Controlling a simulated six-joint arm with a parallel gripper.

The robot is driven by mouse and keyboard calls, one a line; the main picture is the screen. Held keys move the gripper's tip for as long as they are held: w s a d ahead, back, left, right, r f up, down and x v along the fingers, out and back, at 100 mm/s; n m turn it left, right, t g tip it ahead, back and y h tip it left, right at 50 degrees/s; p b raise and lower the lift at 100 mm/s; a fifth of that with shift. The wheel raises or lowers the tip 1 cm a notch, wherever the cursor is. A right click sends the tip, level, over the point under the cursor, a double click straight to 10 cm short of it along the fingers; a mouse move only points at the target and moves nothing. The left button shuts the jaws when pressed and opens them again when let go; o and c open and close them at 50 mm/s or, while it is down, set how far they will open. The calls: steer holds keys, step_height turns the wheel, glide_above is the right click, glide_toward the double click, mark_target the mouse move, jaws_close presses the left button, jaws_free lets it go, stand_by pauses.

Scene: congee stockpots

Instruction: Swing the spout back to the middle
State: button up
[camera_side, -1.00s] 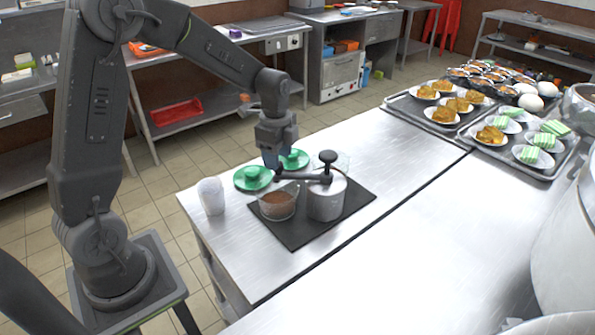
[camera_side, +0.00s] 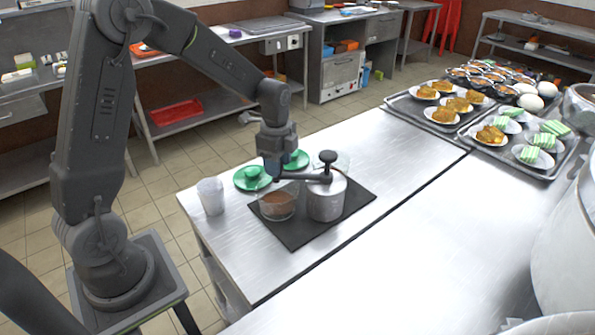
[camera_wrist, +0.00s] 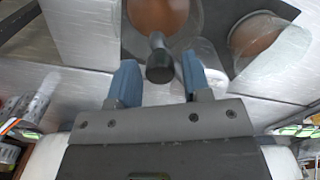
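The metal pot (camera_side: 326,202) stands on a dark mat, with a black knob (camera_side: 327,157) on top. Its dark spout arm (camera_side: 305,179) reaches left from the top, over a clear glass bowl (camera_side: 278,206) with brown contents. My gripper (camera_side: 272,172) points down at the spout's left end. In the wrist view, my blue fingers (camera_wrist: 158,82) stand apart, with a dark upright piece with a rounded end (camera_wrist: 159,60) in the gap between them. I see a gap at each side of it. The spout's tip is partly hidden by my fingers in the side view.
The dark mat (camera_side: 300,236) lies on a steel table. A second clear glass container (camera_side: 343,160) is behind the pot. Green saucers (camera_side: 252,178) and a clear cup (camera_side: 211,196) stand left. Trays of food (camera_side: 415,112) are at the back right. The table front is clear.

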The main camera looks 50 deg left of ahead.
steer(key=c, duration=0.3)
steer(key=shift+c, duration=0.2)
